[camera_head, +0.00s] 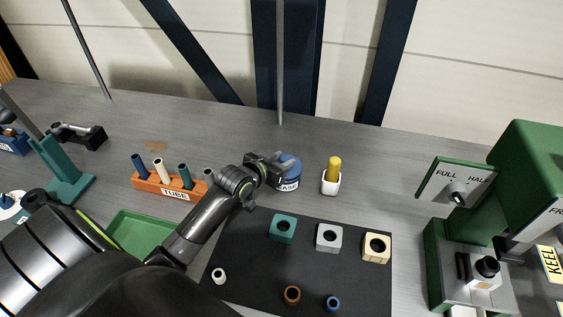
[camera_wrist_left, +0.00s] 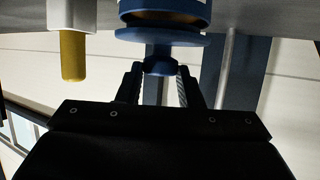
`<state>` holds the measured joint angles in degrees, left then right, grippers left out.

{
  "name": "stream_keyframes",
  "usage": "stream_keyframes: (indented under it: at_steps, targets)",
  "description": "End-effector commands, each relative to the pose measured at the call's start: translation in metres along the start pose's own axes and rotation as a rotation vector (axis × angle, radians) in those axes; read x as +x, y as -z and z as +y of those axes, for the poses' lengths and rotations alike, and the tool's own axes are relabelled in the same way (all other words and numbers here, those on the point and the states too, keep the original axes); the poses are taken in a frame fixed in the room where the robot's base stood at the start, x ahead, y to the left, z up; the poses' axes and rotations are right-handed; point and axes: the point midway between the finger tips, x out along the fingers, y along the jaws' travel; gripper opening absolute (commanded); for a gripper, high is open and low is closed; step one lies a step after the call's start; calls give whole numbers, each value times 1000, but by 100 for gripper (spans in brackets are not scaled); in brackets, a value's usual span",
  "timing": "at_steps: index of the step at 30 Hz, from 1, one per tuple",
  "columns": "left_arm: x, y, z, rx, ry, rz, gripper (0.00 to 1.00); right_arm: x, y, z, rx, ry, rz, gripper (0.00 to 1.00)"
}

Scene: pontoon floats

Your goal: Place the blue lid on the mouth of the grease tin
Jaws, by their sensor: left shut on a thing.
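The grease tin (camera_head: 288,184) is blue with a white label reading "EASE" and stands on the grey bench, partly hidden by my left gripper (camera_head: 272,166). The blue lid (camera_head: 290,161) is a disc at the top of the tin. In the left wrist view, which is upside down, the lid (camera_wrist_left: 162,37) lies close against the tin's tan rim (camera_wrist_left: 165,17), roughly in line with it. I cannot tell if they touch all round. My left gripper (camera_wrist_left: 160,75) is shut on the lid's blue knob (camera_wrist_left: 160,67). My right gripper is not in view.
A white holder (camera_head: 331,184) with a yellow stick stands just right of the tin. An orange tube rack (camera_head: 170,188) stands to the left. A dark mat (camera_head: 250,262) with blocks and rings lies in front. A green machine (camera_head: 448,260) stands at the right.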

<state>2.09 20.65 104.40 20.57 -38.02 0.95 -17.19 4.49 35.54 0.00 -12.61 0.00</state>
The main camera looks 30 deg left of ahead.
Motion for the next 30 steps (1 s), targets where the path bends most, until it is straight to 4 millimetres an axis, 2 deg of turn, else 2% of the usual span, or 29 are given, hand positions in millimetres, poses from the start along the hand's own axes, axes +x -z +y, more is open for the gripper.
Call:
stream_keyframes:
  at_steps: [3,14,15,19,30]
  targets:
    - [4,-10,0,-1,1,-1,11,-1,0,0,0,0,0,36]
    - [5,-13,0,0,1,0,11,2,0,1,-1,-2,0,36]
    - [5,-13,0,0,1,1,37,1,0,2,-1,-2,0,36]
    - [5,-12,0,0,1,0,54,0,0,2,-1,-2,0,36]
    - [2,-9,0,1,1,0,55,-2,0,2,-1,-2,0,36]
